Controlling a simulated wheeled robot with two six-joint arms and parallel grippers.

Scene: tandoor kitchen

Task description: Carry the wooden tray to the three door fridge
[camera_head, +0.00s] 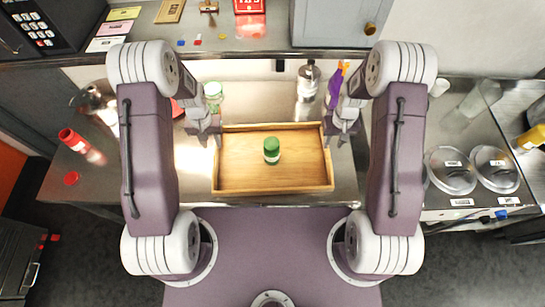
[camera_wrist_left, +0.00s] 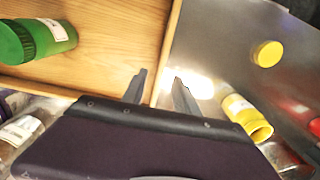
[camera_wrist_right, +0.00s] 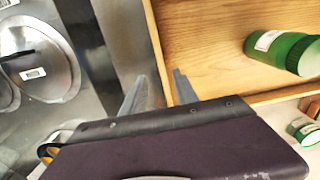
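The wooden tray (camera_head: 235,180) lies on the steel counter in the middle of the head view, with a green-capped jar (camera_head: 271,150) inside it. My left gripper (camera_head: 214,138) is at the tray's left wall; in the left wrist view its fingers (camera_wrist_left: 160,80) stand apart on either side of the wall (camera_wrist_left: 172,40). My right gripper (camera_head: 330,138) is at the right wall; in the right wrist view its fingers (camera_wrist_right: 158,80) stand apart on either side of that wall (camera_wrist_right: 153,35). Gaps show beside both walls. The three door fridge is not recognisable in these views.
A clear bottle (camera_head: 308,82) and a purple spray bottle (camera_head: 335,85) stand behind the tray. A red-capped jar (camera_head: 75,141) lies at the left. Steel lids (camera_head: 450,170) are at the right. A yellow jar (camera_wrist_left: 247,117) is near my left gripper.

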